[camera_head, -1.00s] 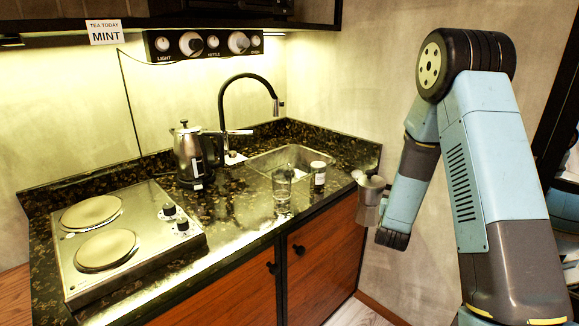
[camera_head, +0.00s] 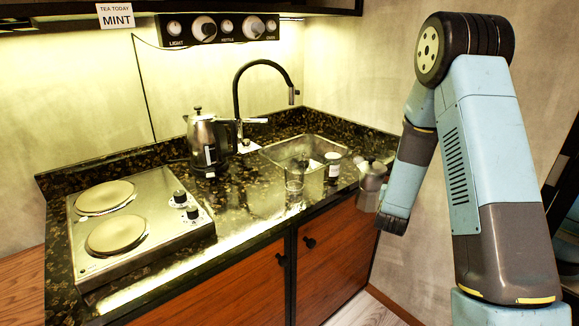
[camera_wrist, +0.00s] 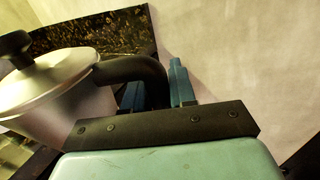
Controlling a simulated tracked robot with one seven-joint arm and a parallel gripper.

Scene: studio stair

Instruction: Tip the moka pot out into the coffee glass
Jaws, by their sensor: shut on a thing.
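The moka pot (camera_head: 371,186) is silver and stands about upright in the air at the counter's right front edge. It also shows close up at the left of the wrist view (camera_wrist: 62,88), with a black knob and black handle. My gripper (camera_wrist: 157,88) is shut on that handle, its blue fingers on either side. In the head view the fingers are largely hidden by the arm and pot. The coffee glass (camera_head: 295,188) is clear and stands upright on the counter in front of the sink, left of the pot and apart from it.
A small jar with a white lid (camera_head: 332,166) stands between glass and pot. The sink (camera_head: 290,148) and black faucet (camera_head: 238,95) are behind. A steel kettle (camera_head: 205,145) and a two-plate hob (camera_head: 140,225) are at left. The wall is at right.

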